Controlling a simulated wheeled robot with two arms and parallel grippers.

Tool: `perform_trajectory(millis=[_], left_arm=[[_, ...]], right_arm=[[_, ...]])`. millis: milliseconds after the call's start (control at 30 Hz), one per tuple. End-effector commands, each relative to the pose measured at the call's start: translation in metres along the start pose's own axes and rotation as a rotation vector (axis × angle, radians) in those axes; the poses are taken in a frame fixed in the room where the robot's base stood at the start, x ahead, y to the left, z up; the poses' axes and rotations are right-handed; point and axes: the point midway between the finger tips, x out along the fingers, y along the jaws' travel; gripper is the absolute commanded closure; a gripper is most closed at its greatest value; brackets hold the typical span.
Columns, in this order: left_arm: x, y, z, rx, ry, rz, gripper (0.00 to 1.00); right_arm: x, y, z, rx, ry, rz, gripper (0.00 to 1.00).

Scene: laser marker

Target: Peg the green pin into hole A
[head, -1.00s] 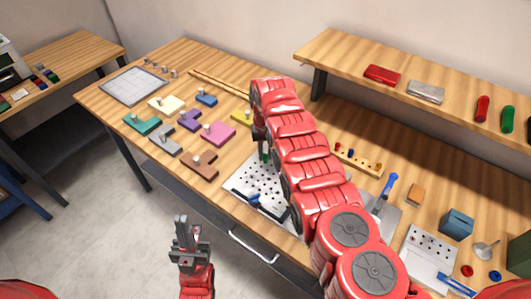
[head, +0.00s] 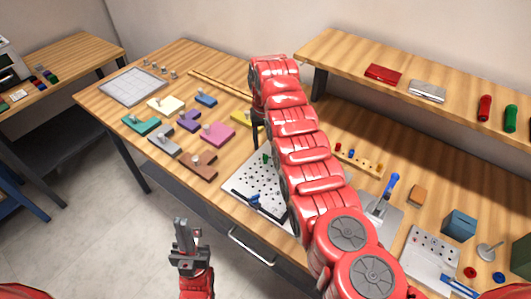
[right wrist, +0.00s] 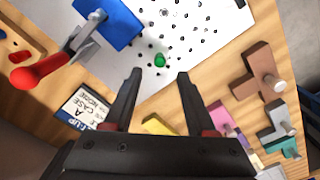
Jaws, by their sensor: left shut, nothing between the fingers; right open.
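The green pin (head: 266,158) stands at the far edge area of the white perforated plate (head: 262,178). In the right wrist view the green pin (right wrist: 160,60) is seen end-on against the plate (right wrist: 200,62), near its edge; I cannot read which hole it is at. My right gripper (right wrist: 160,75) is open and empty, its fingertips apart from the pin. In the head view the right gripper is mostly hidden behind my red arm. My left gripper (head: 186,226) is shut and empty, off the table's front edge.
A label card (right wrist: 85,112) lies beside the plate. Coloured shaped blocks (head: 217,133) with knobs cover the table's left part. A shelf (head: 450,88) overhangs the back.

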Motion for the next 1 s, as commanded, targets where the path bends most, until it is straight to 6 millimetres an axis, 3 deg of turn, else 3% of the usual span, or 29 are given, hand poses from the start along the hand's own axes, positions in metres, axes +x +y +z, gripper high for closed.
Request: perform_trajectory(millis=[100, 267, 300, 433, 500, 700, 1000], left_arm=[[-0.015, 0.001, 0.003, 0.0, 0.0, 0.0, 1.0], [-0.02, 0.001, 0.003, 0.0, 0.0, 0.0, 1.0], [-0.009, 0.0, 0.002, 0.0, 0.0, 0.0, 1.0], [0.0, 0.0, 0.0, 0.0, 0.001, 0.0, 1.0], [0.014, -0.001, -0.002, 0.0, 0.0, 0.0, 1.0], [0.025, -0.001, -0.004, 0.0, 0.0, 0.0, 1.0], [0.024, -0.001, -0.004, 0.0, 0.0, 0.0, 1.0]], right_arm=[[-0.031, 0.001, -0.002, 0.002, 0.007, -0.001, 0.44], [-0.06, 0.0, 0.0, 0.001, 0.001, -0.001, 0.44], [-0.074, 0.001, -0.001, 0.002, 0.001, -0.002, 0.44], [-0.092, 0.001, 0.001, 0.001, -0.002, 0.001, 0.44], [-0.105, 0.001, 0.001, 0.002, -0.003, 0.001, 0.44], [-0.115, 0.001, 0.0, 0.002, -0.002, 0.0, 0.44], [-0.115, 0.0, 0.0, 0.001, -0.001, 0.0, 0.44]])
